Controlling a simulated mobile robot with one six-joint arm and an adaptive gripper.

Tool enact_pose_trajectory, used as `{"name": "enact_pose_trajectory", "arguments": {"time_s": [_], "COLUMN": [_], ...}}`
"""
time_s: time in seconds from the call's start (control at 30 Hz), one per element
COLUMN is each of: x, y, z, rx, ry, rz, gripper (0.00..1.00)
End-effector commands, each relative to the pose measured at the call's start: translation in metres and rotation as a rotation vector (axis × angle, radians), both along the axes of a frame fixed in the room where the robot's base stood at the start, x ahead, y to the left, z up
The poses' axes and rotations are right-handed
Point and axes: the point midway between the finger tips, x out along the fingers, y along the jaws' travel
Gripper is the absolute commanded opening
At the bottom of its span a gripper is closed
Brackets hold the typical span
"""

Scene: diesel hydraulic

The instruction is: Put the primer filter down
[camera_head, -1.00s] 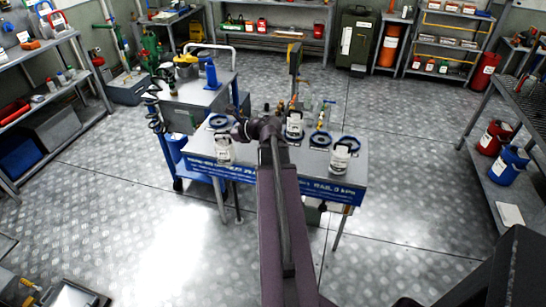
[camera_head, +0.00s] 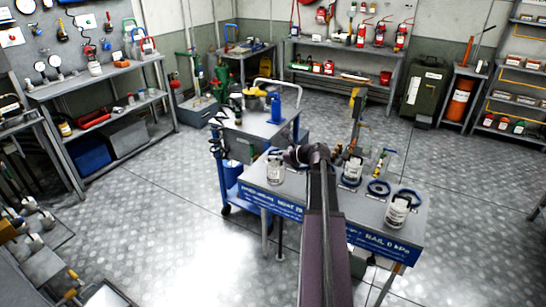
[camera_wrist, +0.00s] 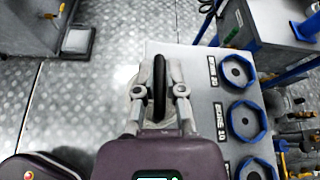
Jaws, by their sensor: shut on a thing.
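The primer filter (camera_head: 275,172), a white canister with a dark handle, is at the left end of the bench (camera_head: 330,204) in the head view. My gripper (camera_wrist: 161,88) is shut on its black handle in the wrist view. The canister body lies mostly hidden under the jaws, near the bench's front edge. I cannot tell whether its base touches the bench top. In the head view the jaws are mostly hidden behind my wrist.
Two more white canisters, one mid-bench (camera_head: 352,172) and one at right (camera_head: 397,212), stand on the bench. Blue octagonal rings (camera_wrist: 245,121) with labels line the bench behind the held filter. A blue cart (camera_head: 240,190) stands close behind the bench's left end.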

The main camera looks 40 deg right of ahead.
Motion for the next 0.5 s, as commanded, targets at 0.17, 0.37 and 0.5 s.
{"name": "enact_pose_trajectory", "arguments": {"time_s": [0.17,0.37,0.5], "x": [0.032,0.046,0.048], "y": [-0.018,-0.026,-0.026], "z": [-0.004,-0.005,-0.005], "rx": [0.001,0.001,0.001], "ry": [-0.001,0.000,0.000], "rz": [0.000,0.000,0.000], "gripper": [0.00,0.00,0.00]}}
